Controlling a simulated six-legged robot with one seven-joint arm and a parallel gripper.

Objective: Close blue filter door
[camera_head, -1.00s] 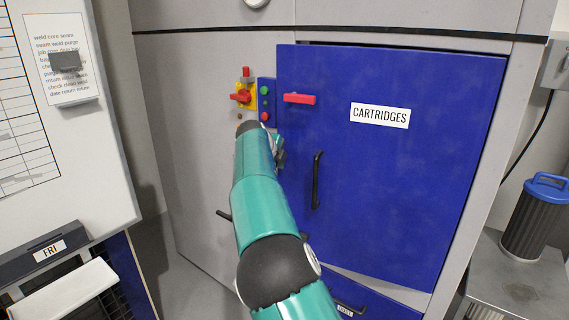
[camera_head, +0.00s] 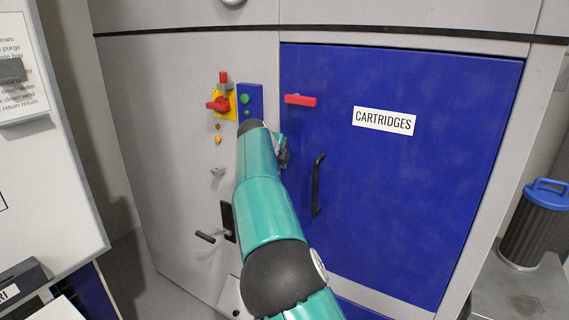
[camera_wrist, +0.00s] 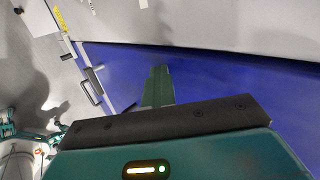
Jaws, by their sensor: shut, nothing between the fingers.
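The blue filter door (camera_head: 420,190), labelled CARTRIDGES, fills the right half of the cabinet front in the head view. It looks flush, or nearly so, with the grey frame. It has a black vertical handle (camera_head: 317,185) and a red latch handle (camera_head: 300,100) at its upper left. My gripper (camera_wrist: 159,72) shows in the wrist view with its fingers together and empty, in front of a blue surface. In the head view my arm mostly hides it at the door's left edge. I cannot tell whether the fingers touch the door.
Left of the door are a red and yellow switch (camera_head: 221,104), a blue button panel (camera_head: 250,99) and a dark lever handle (camera_head: 228,222) on the grey cabinet. A whiteboard (camera_head: 50,190) stands at the left. A blue-lidded canister (camera_head: 535,225) stands at the right on a grey surface (camera_head: 512,290).

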